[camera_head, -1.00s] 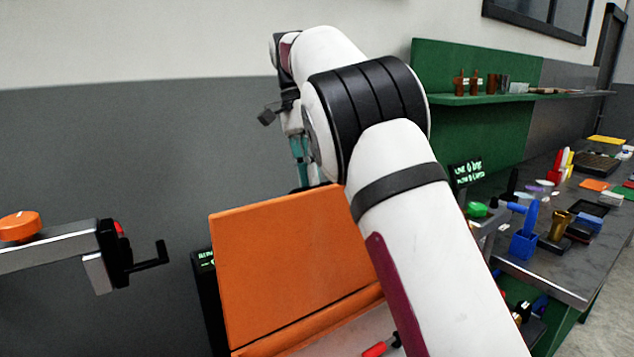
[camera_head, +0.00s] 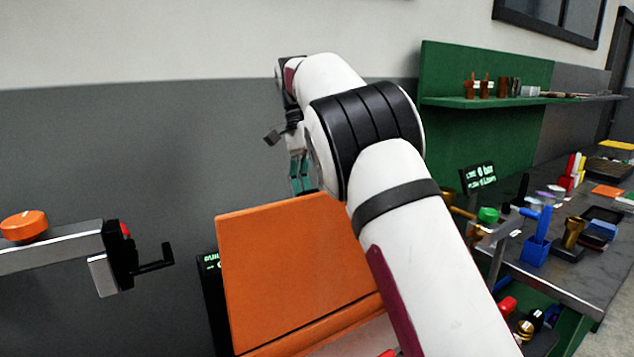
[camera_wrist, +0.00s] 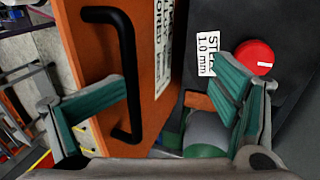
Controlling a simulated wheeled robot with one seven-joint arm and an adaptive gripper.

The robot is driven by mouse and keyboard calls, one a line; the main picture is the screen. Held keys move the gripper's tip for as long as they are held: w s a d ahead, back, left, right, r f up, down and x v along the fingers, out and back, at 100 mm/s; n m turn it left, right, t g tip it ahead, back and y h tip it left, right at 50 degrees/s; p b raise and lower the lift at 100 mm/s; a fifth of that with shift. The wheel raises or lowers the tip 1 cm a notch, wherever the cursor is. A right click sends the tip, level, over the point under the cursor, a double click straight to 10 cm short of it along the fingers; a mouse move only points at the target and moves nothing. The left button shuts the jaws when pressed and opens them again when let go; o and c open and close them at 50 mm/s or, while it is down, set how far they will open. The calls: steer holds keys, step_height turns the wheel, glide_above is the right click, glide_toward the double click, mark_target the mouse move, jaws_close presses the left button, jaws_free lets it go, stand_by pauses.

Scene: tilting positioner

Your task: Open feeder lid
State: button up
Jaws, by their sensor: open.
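The orange feeder lid (camera_head: 285,265) stands raised and tilted in the head view, with my arm covering its right side. In the wrist view the lid (camera_wrist: 150,95) shows nearly edge-on, with a black bar handle (camera_wrist: 126,70) on its left face and a white printed label on its other side. My gripper (camera_wrist: 168,85) is open, its teal-padded fingers spread on either side of the lid and handle. The left finger is close to the handle; I cannot tell whether it touches. In the head view my gripper (camera_head: 300,172) is behind the lid's top edge, partly hidden by my arm.
A red knob (camera_wrist: 254,57) and a "STEEL 1.0 mm" label (camera_wrist: 207,54) are right of the lid. A grey cylinder (camera_wrist: 207,132) lies below them. A clamp-like arm with an orange knob (camera_head: 24,225) is at left. A cluttered workbench (camera_head: 560,280) stands at right.

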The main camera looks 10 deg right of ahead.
steer(key=shift+r, duration=0.1)
steer(key=c, duration=0.7)
steer(key=shift+s+d+r, duration=0.1)
steer(key=shift+r, duration=0.05)
